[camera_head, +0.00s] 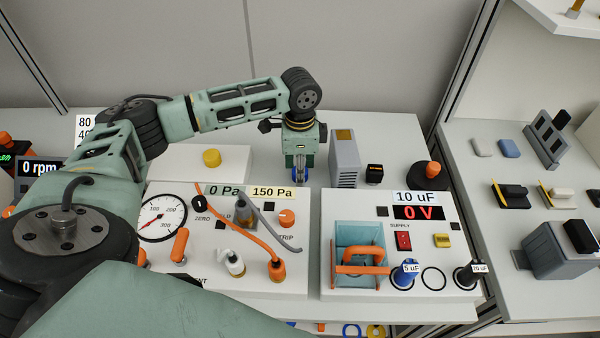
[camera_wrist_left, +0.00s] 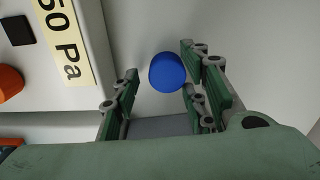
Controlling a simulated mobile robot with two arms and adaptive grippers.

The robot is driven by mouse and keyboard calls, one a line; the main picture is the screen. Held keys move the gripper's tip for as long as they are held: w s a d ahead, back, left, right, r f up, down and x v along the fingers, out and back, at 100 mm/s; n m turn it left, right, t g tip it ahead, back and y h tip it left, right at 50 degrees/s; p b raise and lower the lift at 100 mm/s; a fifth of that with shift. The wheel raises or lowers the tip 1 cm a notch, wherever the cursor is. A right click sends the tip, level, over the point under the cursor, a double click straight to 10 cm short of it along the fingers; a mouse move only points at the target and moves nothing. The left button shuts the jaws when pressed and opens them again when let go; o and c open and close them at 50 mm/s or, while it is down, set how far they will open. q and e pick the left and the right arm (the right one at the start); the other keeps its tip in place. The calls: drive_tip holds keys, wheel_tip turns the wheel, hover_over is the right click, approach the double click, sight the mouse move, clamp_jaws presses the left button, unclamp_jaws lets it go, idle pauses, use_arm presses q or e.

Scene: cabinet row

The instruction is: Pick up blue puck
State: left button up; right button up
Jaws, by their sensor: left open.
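The blue puck (camera_wrist_left: 167,71) shows as a round blue shape in the left wrist view, near the fingertips and closer to the right-hand finger. In the head view a bit of blue (camera_head: 301,174) shows below my left gripper (camera_head: 300,165), which points down over the bench behind the panels. In the left wrist view my left gripper (camera_wrist_left: 160,82) is open, with a gap between the left finger and the puck. I cannot tell whether the right finger touches the puck. My right gripper is in neither view.
A grey finned block (camera_head: 345,160) stands just right of the gripper. A white box with a yellow knob (camera_head: 211,157) is to the left. The gauge panel (camera_head: 200,270) and the capacitor panel (camera_head: 440,285) lie in front. A grey wall (camera_head: 370,60) rises behind.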

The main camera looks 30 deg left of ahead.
use_arm(q)
drive_tip(key=shift+f, duration=0.4)
drive_tip(key=shift+c, duration=0.3)
drive_tip(key=c, duration=1)
drive_tip(key=shift+r, duration=0.15)
clamp_jaws()
